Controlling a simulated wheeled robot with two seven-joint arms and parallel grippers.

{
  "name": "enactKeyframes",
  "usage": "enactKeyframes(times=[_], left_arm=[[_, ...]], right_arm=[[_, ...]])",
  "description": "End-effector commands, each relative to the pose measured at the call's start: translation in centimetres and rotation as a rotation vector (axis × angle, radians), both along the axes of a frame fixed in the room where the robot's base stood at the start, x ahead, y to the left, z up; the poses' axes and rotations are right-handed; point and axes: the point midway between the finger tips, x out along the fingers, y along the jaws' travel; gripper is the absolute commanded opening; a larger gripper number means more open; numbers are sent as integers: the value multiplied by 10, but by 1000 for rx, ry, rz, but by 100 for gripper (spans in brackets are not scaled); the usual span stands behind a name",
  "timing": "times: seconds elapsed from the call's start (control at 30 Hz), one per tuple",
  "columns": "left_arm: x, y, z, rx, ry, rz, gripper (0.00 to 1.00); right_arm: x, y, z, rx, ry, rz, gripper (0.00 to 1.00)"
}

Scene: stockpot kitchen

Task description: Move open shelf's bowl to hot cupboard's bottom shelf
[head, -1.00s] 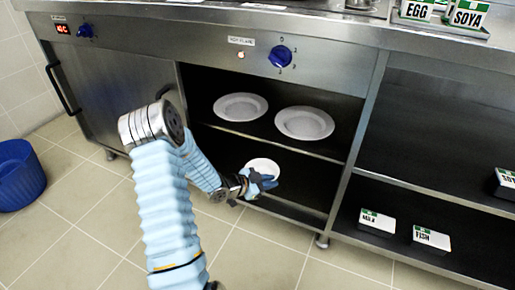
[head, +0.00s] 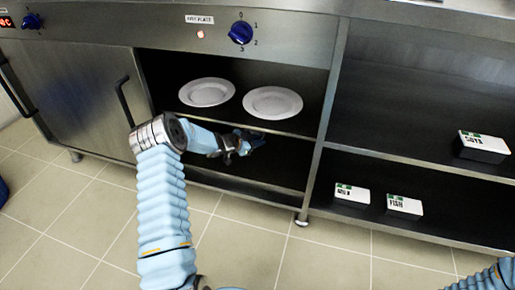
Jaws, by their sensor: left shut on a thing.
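The hot cupboard (head: 235,57) is the open steel compartment under the dial. Its bottom shelf (head: 272,171) is dark, and the part I see is bare. My left gripper (head: 256,139) is at the cupboard's opening, overlapping the front edge of the upper shelf in the picture. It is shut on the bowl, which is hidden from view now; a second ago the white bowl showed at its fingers. I cannot tell how far inside the cupboard the bowl is. My right gripper is out of view; only part of that arm shows at the bottom right.
Two white plates, one left (head: 207,92) and one right (head: 272,103), lie on the upper shelf above the gripper. A post (head: 322,130) separates the cupboard from open shelving holding MILK (head: 352,195), FISH (head: 404,207) and SOYA (head: 483,147) boxes. A closed door (head: 90,95) is on the left.

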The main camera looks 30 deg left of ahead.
Motion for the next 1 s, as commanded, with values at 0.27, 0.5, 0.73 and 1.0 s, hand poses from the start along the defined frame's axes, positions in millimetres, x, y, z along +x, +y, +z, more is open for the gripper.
enactKeyframes(times=[0.27,0.5,0.73,1.0], left_arm=[[4,1,-35,0,0,1,0],[4,1,-37,0,0,0,0],[3,1,-37,0,1,0,43],[3,1,-35,0,1,0,43]], right_arm=[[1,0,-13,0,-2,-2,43],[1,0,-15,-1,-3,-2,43],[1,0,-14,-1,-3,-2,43],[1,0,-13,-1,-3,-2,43]])
